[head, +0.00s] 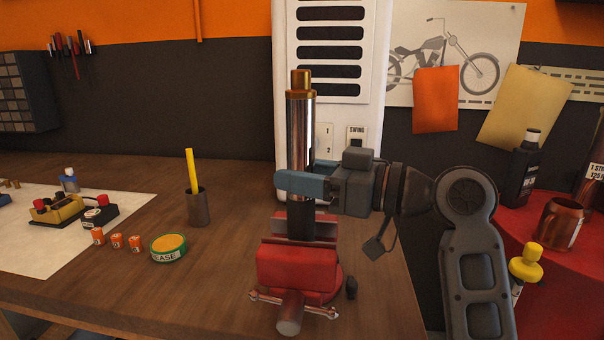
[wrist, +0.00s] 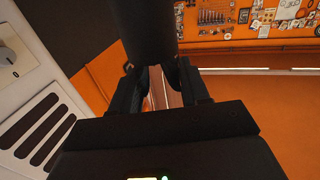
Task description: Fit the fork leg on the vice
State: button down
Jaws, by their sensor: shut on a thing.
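The fork leg (head: 301,130) is a tall upright tube with a chrome body, a brass-coloured top and a dark lower part. My gripper (head: 306,185) is shut on the fork leg at its lower half, reaching in from the right. The red vice (head: 297,268) stands at the front right of the bench. The dark lower end of the fork leg is at the vice jaws; I cannot tell whether it is clamped or only standing between them. In the wrist view the dark tube of the fork leg (wrist: 148,35) shows between my fingers.
The wooden bench (head: 150,290) holds a grease tin (head: 168,248), a dark cup with a yellow stick (head: 197,205) and several orange batteries (head: 116,241). A white cabinet (head: 330,130) stands behind the vice. A red table (head: 570,270) with bottles is at right.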

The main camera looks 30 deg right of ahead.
jog(key=shift+f+b, duration=0.5)
dwell(0.3)
jog(key=c, duration=0.8)
grip_release()
jog(key=o, duration=0.3)
jog(key=shift+o, duration=0.6)
jog(key=shift+f, duration=0.25)
jog(key=o, duration=0.3)
jog(key=shift+r, duration=0.1)
jog(key=shift+r, duration=0.15)
